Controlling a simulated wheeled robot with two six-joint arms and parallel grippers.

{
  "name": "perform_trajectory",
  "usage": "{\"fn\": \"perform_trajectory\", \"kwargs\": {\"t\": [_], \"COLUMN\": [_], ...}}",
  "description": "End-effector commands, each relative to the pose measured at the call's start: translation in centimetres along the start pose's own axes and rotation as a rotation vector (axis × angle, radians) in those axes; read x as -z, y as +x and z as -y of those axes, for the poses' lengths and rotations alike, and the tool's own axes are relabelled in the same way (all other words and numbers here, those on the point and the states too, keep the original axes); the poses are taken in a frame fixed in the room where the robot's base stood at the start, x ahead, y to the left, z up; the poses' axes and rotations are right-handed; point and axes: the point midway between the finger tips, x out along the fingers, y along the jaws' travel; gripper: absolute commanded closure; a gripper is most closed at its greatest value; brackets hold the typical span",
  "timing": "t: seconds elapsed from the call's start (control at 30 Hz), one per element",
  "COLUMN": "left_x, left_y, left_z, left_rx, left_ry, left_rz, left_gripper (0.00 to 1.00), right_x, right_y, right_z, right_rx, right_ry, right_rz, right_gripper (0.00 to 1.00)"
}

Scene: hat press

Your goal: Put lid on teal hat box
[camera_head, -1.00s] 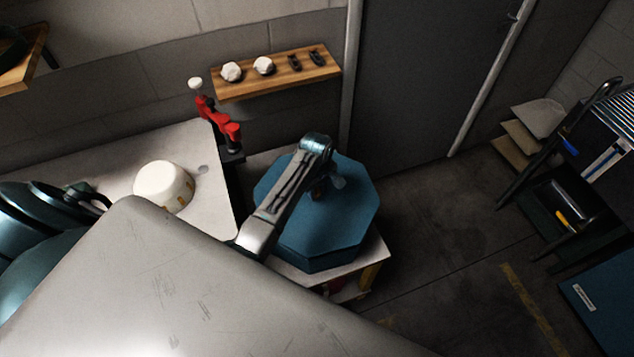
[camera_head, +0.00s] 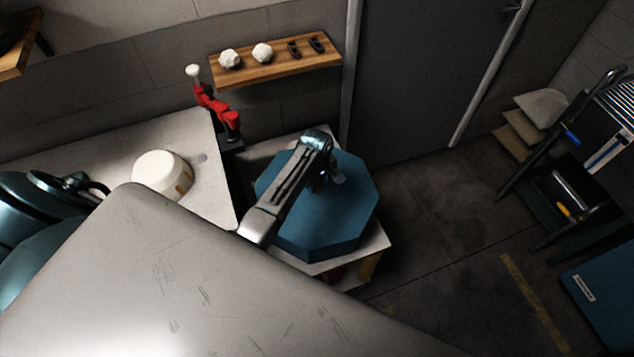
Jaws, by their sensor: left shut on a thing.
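The teal octagonal hat box (camera_head: 310,252) stands on a small white-topped table right of centre. Its teal lid (camera_head: 345,215) covers the top as seen from above. I cannot make out a seam between lid and box, so I cannot tell whether the lid is fully seated. My left gripper (camera_head: 331,180) points down at the middle of the lid and is shut on it; the arm link hides part of the grip. My right gripper is not in view.
A white round hat-like piece (camera_head: 160,176) sits on the light worktop (camera_head: 205,150) at left. A red tool (camera_head: 215,108) stands behind it. A wooden shelf (camera_head: 275,72) is on the wall. The small table (camera_head: 372,243) has little bare room; floor lies right.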

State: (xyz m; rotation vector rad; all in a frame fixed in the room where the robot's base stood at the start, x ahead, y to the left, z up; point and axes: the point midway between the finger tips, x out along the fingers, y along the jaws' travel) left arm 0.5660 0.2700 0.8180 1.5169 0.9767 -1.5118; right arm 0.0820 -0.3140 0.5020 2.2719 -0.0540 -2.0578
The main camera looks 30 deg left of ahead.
Motion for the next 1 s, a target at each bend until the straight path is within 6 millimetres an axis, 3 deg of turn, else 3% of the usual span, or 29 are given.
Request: {"fn": "perform_trajectory", "kwargs": {"t": [0.4, 0.43, 0.53, 0.57, 0.87, 1.0], "left_x": [0.0, 0.0, 0.0, 0.0, 0.0, 0.1], "left_y": [0.5, 0.5, 0.5, 0.5, 0.4, -0.8], "left_z": [0.0, 0.0, 0.0, 0.0, 0.0, -0.1], "left_rx": [-0.001, -0.001, -0.001, -0.001, 0.000, -0.003], "left_ry": [0.000, 0.000, 0.000, 0.000, 0.000, 0.000], "left_rz": [0.000, 0.000, 0.000, 0.000, 0.000, -0.001], "left_gripper": [1.00, 0.66, 0.47, 0.45, 0.45, 0.45], "right_x": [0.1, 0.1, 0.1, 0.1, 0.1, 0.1], "right_y": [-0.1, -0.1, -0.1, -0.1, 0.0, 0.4], "right_z": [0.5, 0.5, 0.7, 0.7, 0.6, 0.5], "right_rx": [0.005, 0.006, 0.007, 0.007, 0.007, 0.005], "right_ry": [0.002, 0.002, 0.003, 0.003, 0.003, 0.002], "right_rz": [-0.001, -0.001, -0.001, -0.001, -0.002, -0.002], "right_gripper": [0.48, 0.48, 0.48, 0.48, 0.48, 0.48]}}
